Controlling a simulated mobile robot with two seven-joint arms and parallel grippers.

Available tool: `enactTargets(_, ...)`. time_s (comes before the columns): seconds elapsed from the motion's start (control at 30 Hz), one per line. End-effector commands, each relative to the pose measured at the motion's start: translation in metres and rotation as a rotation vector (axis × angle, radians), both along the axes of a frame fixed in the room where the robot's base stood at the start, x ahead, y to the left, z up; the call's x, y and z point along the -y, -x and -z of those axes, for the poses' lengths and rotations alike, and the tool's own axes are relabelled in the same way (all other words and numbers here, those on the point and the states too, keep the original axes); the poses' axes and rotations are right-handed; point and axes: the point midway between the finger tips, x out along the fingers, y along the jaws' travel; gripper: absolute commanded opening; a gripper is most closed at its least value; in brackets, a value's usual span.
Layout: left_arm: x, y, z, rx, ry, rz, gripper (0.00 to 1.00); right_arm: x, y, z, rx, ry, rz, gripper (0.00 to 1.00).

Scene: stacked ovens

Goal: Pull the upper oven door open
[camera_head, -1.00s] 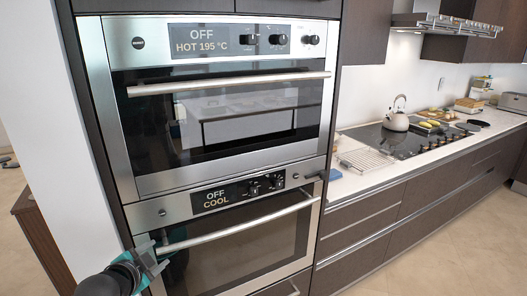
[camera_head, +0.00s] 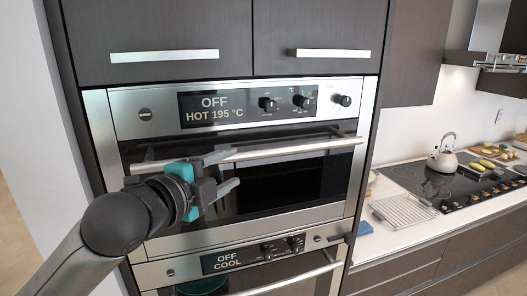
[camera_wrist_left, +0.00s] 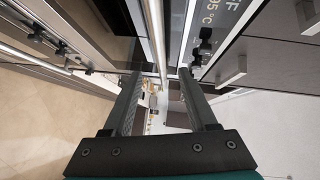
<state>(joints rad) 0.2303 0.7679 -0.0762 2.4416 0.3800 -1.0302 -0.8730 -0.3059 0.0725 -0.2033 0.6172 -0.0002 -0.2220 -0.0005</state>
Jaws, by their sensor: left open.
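The upper oven (camera_head: 158,137) has a steel control panel whose display reads OFF and HOT 195 °C. Its dark glass door (camera_head: 290,185) appears shut, with a long steel bar handle (camera_head: 300,150) across the top. My left gripper (camera_head: 228,171) is open in front of the left half of the door, at about handle height. Its upper finger overlaps the handle in the head view. In the left wrist view, the bar handle (camera_wrist_left: 156,40) runs between the two open fingers, beyond their tips; I cannot tell any contact. My right gripper is not in view.
The lower oven (camera_head: 185,272), reading OFF and COOL, sits directly below. Dark cabinets with bar handles (camera_head: 165,56) are above. To the right, a counter holds a wire rack (camera_head: 404,211), a cooktop (camera_head: 430,185) and a kettle (camera_head: 442,157).

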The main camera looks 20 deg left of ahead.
Motion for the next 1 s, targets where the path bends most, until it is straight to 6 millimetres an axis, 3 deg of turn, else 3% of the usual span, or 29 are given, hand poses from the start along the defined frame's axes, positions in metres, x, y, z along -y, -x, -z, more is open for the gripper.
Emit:
enactTargets(0.6, 0.019, -0.093, 0.011, -0.001, 0.004, 0.000, 0.58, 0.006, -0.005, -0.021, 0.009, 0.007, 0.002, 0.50)
enactTargets(1.0, 0.026, -0.126, 0.017, -0.001, 0.001, 0.001, 0.58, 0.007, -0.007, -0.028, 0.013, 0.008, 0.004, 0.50)
